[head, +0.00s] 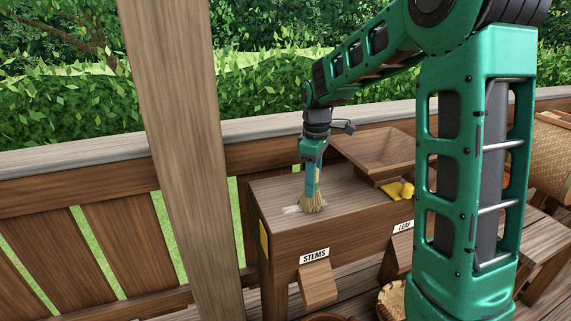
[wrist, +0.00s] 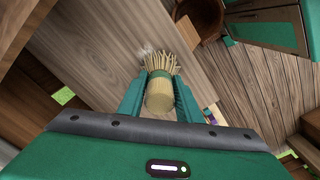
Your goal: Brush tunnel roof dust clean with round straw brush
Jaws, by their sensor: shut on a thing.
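My gripper (head: 313,176) is shut on the round straw brush (head: 312,203) and points it straight down at the wooden tunnel roof (head: 266,190). The brush's straw bristles splay at or just above the roof; I cannot tell if they press on it. A small pale dust patch (head: 291,210) lies on the roof just left of the bristles. In the wrist view the brush (wrist: 160,92) sits between my two green fingers (wrist: 160,98). Some pale dust (wrist: 148,52) shows by the bristle tips, and the bristles may hide more.
A wooden hopper (head: 377,149) stands on the roof behind and right of the brush. A yellow thing (head: 397,190) is beside it. A wooden post (head: 180,130) rises to the left. A box labelled STEMS (head: 314,256) has a chute below. A woven basket (head: 392,300) stands in front.

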